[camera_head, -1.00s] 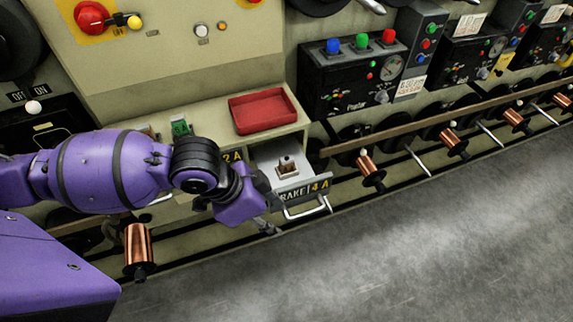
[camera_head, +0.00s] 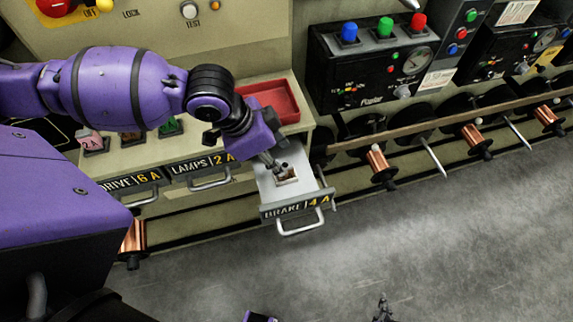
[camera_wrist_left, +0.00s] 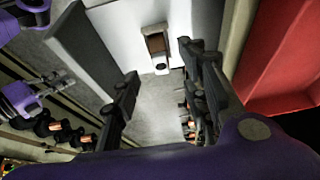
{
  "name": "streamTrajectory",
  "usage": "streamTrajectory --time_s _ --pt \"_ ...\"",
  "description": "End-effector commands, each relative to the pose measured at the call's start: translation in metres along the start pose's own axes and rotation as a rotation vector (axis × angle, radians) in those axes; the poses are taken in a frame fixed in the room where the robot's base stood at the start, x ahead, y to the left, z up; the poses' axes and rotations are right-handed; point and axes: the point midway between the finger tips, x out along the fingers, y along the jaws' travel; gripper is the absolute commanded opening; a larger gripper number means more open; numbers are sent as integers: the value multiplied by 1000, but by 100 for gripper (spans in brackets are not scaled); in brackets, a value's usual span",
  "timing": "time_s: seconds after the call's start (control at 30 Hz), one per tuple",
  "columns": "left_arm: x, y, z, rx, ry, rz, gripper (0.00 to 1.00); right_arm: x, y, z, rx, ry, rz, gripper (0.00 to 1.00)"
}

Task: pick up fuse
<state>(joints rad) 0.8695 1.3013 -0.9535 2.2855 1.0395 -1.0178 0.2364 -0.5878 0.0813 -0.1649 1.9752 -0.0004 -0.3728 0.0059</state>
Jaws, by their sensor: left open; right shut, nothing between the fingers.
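The fuse (camera_head: 287,175) is a small brown-and-pale block lying in the open BRAKE 4A drawer (camera_head: 268,193). It also shows in the left wrist view (camera_wrist_left: 157,43) against the white drawer floor. My left gripper (camera_head: 277,165) is open and reaches down into the drawer from above, its fingertips close to the fuse and partly covering it in the head view. In the left wrist view its fingers (camera_wrist_left: 160,68) stand apart, with the fuse seen beyond the gap; contact cannot be made out. My right gripper (camera_head: 382,308) is shut and empty at the bottom edge, over the floor.
A red tray (camera_head: 273,100) sits on the ledge just behind the drawer. Pink (camera_head: 90,138) and green (camera_head: 172,126) pieces stand on the ledge to the left. The DRIVE (camera_head: 135,182) and LAMPS (camera_head: 205,167) drawers are shut. Copper spools (camera_head: 378,163) line the right wall.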

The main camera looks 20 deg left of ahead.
Motion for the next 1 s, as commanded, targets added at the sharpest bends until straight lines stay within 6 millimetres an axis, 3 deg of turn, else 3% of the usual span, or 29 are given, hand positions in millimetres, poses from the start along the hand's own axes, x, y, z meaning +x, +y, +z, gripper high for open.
streamTrajectory --time_s 0.13,0.33,0.63,0.93,1.0 --pt "20 1 2 0 -1 2 41 -1 1 6 1 -9 2 0" --pt "48 0 2 0 0 0 41 2 0 -2 -1 6 0 0" --pt "53 0 2 0 0 -2 41 3 0 -6 -2 15 0 0" --pt "53 0 2 0 1 -2 3 2 1 -4 -2 11 1 0" --pt "53 0 2 0 1 -2 0 2 1 -4 -2 10 1 0"
